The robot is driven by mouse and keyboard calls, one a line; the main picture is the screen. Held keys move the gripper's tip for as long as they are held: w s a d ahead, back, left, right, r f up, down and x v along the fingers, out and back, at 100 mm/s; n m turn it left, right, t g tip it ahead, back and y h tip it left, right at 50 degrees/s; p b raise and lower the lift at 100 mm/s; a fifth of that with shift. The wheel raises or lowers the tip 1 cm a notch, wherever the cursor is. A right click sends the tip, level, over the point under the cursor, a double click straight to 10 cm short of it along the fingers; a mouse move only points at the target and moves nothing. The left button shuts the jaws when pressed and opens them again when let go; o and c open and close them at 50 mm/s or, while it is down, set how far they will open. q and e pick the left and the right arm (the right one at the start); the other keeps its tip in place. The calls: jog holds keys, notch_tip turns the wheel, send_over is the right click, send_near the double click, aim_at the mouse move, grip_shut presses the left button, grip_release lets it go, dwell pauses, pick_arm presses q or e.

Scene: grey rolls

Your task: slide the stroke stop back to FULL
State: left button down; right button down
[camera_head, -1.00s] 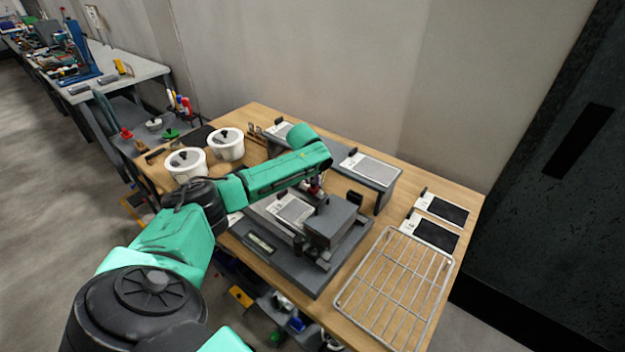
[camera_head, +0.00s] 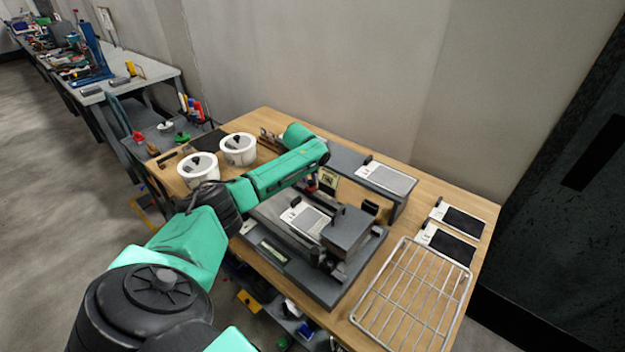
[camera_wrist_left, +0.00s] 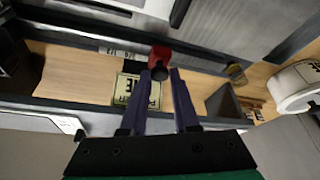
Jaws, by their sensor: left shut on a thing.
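The stroke stop, a red block with a black knob (camera_wrist_left: 160,54), sits at the dark rail along the edge of the grey press (camera_head: 318,290). It shows as a small red patch in the head view (camera_head: 311,183). My left gripper (camera_wrist_left: 161,72) is shut on the black knob, one finger on each side. In the head view the arm reaches over the press from the left and its fingers are mostly hidden. A pale scale strip (camera_wrist_left: 118,52) with small marks lies left of the stop in the wrist view; I cannot read FULL on it. My right gripper is not in view.
A cream lettered card (camera_head: 329,178) stands behind the press, close to my left fingers. Two white pots (camera_head: 238,149) stand at the left. A grey raised shelf (camera_head: 385,178) is behind, and a wire rack (camera_head: 412,295) lies at the right.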

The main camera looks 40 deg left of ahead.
pick_arm(q)
jog(key=shift+a+r, duration=0.15)
jog(key=c, duration=1)
grip_release()
jog(key=o, duration=0.3)
jog(key=shift+a, duration=0.15)
jog(key=shift+o, duration=0.2)
jog(key=shift+s+d+r, duration=0.1)
jog(key=shift+d+r, duration=0.1)
jog(key=shift+r, duration=0.05)
jog(key=b+v, duration=0.1)
jog(key=v, duration=1.2)
jog(key=shift+s+r+b, duration=0.25)
jog(key=shift+s+b, duration=0.05)
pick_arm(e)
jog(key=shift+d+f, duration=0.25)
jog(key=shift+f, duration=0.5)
